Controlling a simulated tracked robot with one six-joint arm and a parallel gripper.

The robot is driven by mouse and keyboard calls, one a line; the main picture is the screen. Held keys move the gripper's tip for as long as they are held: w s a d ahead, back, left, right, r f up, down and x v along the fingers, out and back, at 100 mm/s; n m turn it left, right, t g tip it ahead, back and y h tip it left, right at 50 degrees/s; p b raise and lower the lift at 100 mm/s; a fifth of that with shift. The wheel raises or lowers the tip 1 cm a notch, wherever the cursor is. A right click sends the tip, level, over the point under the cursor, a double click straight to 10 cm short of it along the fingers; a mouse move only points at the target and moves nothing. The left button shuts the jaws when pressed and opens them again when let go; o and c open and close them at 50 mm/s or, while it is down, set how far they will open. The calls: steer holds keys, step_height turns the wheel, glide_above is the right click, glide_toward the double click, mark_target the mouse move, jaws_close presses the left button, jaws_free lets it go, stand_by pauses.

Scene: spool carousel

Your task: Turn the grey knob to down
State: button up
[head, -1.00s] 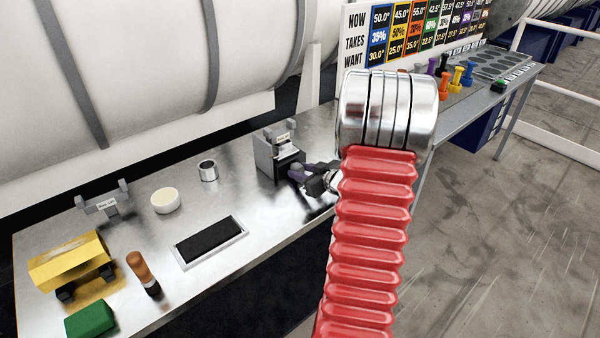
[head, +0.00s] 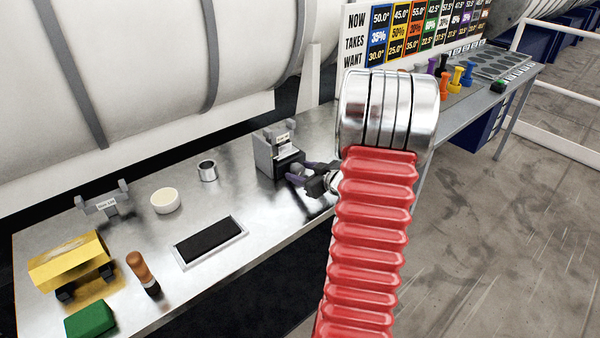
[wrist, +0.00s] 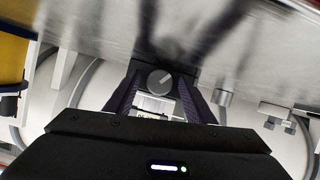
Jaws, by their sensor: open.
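The grey knob (wrist: 160,82) is round, with a pale pointer line that runs to the upper right in the wrist view. It sits on the dark front of a grey block-shaped holder (head: 265,156) with a small label, which stands on the metal bench. My gripper (wrist: 158,88) is open, with one dark purple finger on each side of the knob; gaps show between the fingers and the knob. In the head view my gripper (head: 298,177) is just in front of the holder, and I cannot make out the knob there.
On the bench (head: 235,210) are a metal ring (head: 207,170), a cream round dish (head: 165,200), a black tray (head: 210,240), a second grey bracket (head: 104,204), a yellow block (head: 70,262), an orange-brown cylinder (head: 142,272) and a green block (head: 90,320). A white tank is behind.

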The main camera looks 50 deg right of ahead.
steer(key=v, duration=1.3)
steer(key=shift+s, duration=0.2)
steer(key=shift+w+r, duration=0.1)
steer(key=shift+w+r, duration=0.2)
steer(key=shift+w, duration=0.1)
steer(key=w+a+r+m+g+h, duration=0.1)
steer(key=w+a+r+g+h, duration=0.4)
steer(key=a+r, duration=0.55)
steer(key=s+a+g+y, duration=0.1)
steer(key=s+a+y, duration=0.2)
steer(key=a, duration=1.2)
steer(key=s+a+n+g+y, duration=0.1)
steer(key=s+a+y, duration=0.3)
steer(key=s+a, duration=0.6)
steer(key=a+f, duration=0.1)
steer(key=a, duration=0.4)
steer(key=shift+g, duration=0.4)
steer(key=shift+a, duration=0.1)
